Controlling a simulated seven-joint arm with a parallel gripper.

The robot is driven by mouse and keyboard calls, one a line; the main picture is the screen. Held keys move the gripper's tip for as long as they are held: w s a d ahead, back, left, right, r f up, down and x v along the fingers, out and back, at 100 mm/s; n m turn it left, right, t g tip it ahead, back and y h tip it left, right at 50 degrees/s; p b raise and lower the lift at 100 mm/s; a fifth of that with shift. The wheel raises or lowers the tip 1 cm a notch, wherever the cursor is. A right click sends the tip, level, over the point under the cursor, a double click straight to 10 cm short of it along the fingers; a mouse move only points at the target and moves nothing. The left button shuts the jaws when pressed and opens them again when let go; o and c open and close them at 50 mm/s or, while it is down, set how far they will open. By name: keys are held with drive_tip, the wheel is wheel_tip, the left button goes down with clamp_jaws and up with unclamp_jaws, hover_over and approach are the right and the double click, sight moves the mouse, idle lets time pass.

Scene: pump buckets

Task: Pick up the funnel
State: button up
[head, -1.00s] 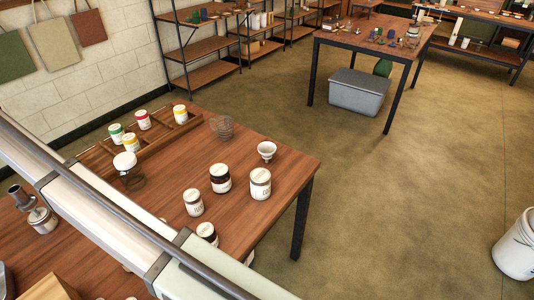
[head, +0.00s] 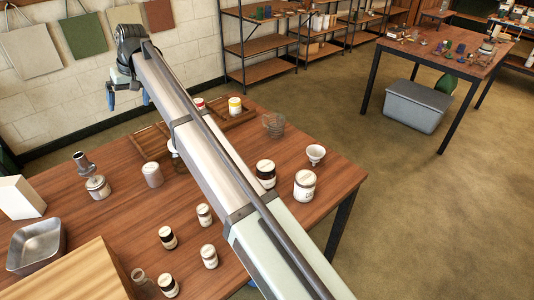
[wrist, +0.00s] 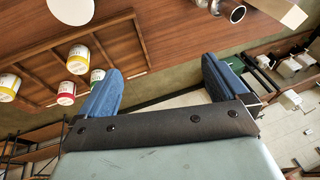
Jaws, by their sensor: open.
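A small white funnel-shaped piece (head: 316,153), wide at the top and narrow below, stands near the far right edge of the wooden table (head: 110,222) in the head view. I take it as the funnel; I cannot make it out in the wrist view. My gripper (head: 127,98) is high at the upper left, beyond the table's far left side and well apart from the funnel. In the wrist view my gripper (wrist: 160,72) has its two blue fingers spread, with nothing between them.
A wire basket (head: 274,125) and a white jar (head: 304,185) stand close to the funnel. A wooden rack (head: 150,142) with several small jars lies at the back. A metal pan (head: 36,246) sits at the left.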

drive_tip(key=w+d+m+t+y, duration=0.1)
drive_tip(key=w+d+m, duration=0.2)
drive_tip(key=d+m, duration=0.55)
drive_tip(key=w+d+m+t+y, duration=0.1)
drive_tip(key=w+d+m+t, duration=0.2)
drive_tip(key=d, duration=1.1)
drive_tip(key=w+d+m+y, duration=0.25)
drive_tip(key=d+m, duration=0.55)
drive_tip(key=d, duration=0.4)
drive_tip(key=s+d+r+m+t+h, duration=0.1)
drive_tip(key=s+d+m+t, duration=0.15)
drive_tip(key=d+m, duration=0.9)
drive_tip(key=s+d+m+t, duration=0.2)
drive_tip(key=d+m+t, duration=0.35)
drive_tip(key=d, duration=1.05)
drive_tip(key=m+g, duration=0.1)
drive_tip(key=m, duration=0.1)
approach(311, 150)
drive_tip(key=shift+w+a+r+n, duration=0.25)
drive_tip(key=shift+w+a, duration=0.15)
drive_tip(key=shift+w, duration=0.2)
drive_tip(key=shift+w+f, duration=0.15)
drive_tip(key=shift+f, duration=0.3)
drive_tip(key=shift+x, duration=3.7)
drive_tip(key=c, duration=1.1)
drive_tip(key=shift+o, duration=0.2)
